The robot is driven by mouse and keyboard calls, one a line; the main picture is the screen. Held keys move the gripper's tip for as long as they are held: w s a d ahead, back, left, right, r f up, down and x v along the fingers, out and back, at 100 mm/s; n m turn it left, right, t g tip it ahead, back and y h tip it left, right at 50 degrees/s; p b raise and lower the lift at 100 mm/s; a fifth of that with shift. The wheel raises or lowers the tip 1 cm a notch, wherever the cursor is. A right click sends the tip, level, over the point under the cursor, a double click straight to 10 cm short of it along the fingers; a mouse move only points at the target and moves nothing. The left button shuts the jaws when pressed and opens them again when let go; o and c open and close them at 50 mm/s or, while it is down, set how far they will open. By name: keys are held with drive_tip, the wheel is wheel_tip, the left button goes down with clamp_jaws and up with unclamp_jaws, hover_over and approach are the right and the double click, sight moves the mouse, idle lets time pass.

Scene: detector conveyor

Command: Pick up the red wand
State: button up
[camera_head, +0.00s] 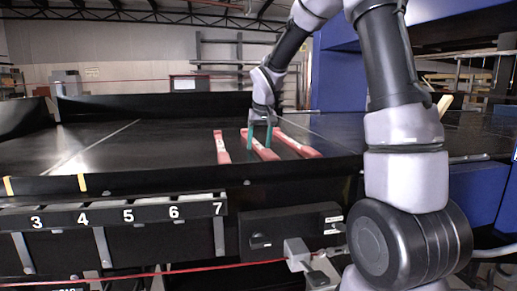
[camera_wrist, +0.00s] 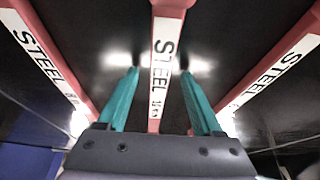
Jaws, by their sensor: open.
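Three red wands lie side by side on the black conveyor: a left wand (camera_head: 221,147), a middle wand (camera_head: 262,150) and a right wand (camera_head: 296,147). In the wrist view the left wand (camera_wrist: 42,52), middle wand (camera_wrist: 161,62) and right wand (camera_wrist: 280,68) carry white labels reading "STEEL". My gripper (camera_head: 260,137) has teal fingers pointing down over the middle wand. In the wrist view my gripper (camera_wrist: 160,75) is open, with one finger on each side of the middle wand and a gap on both sides. Whether the fingertips touch the belt is unclear.
The black conveyor (camera_head: 120,145) is bare to the left of the wands. Its raised front edge (camera_head: 130,181) runs above a numbered panel (camera_head: 128,215). A blue machine (camera_head: 340,75) stands behind at right. The outer wands lie close beside my fingers.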

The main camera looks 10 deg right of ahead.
clamp_jaws()
